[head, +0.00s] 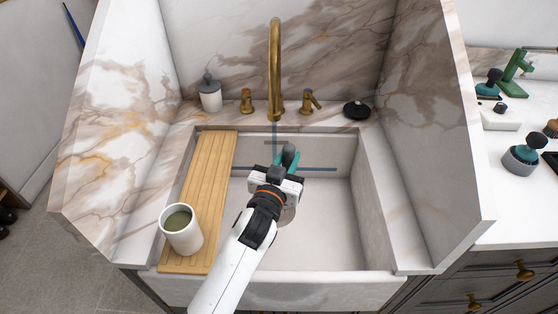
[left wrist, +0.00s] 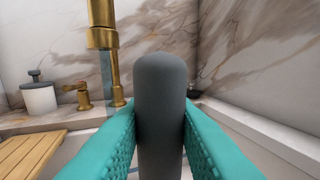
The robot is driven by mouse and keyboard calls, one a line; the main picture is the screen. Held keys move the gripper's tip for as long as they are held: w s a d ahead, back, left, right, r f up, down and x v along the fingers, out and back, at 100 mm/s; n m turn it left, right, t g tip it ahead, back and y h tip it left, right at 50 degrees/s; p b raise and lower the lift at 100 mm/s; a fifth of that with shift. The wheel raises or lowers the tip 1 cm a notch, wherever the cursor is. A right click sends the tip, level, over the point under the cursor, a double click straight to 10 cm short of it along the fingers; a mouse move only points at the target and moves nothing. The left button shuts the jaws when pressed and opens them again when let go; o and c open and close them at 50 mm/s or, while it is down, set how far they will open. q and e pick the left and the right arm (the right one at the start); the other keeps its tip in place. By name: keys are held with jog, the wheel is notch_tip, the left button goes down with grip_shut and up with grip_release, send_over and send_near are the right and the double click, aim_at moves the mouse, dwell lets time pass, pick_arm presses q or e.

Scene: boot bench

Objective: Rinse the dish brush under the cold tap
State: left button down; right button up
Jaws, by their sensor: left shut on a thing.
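My left gripper (head: 289,156) is over the sink basin (head: 335,205), in front of the brass spout (head: 275,60). Its teal fingers are shut on an upright dark grey rounded handle (left wrist: 160,100), seen close up in the left wrist view. This is likely the dish brush, but its head is hidden. A thin stream of water (left wrist: 106,72) runs from the spout, left of the held handle in the wrist view. Two brass tap handles flank the spout: the left one (head: 247,101) and the right one (head: 309,101), whose lever points sideways. My right gripper is not in view.
A ribbed wooden board (head: 211,180) covers the basin's left side, with a white cup (head: 181,236) at its front. A soap bottle (head: 210,95) and a black disc (head: 357,110) stand on the back ledge. Marble side walls enclose the sink. The basin's right half looks open.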

pick_arm(q)
jog(key=s+d+r+p, duration=0.1)
jog(key=s+r+p, duration=0.3)
jog(key=shift+s+d+p, duration=0.15)
jog(key=shift+s+p, duration=0.15)
jog(key=shift+s, duration=0.1)
dwell(0.7)
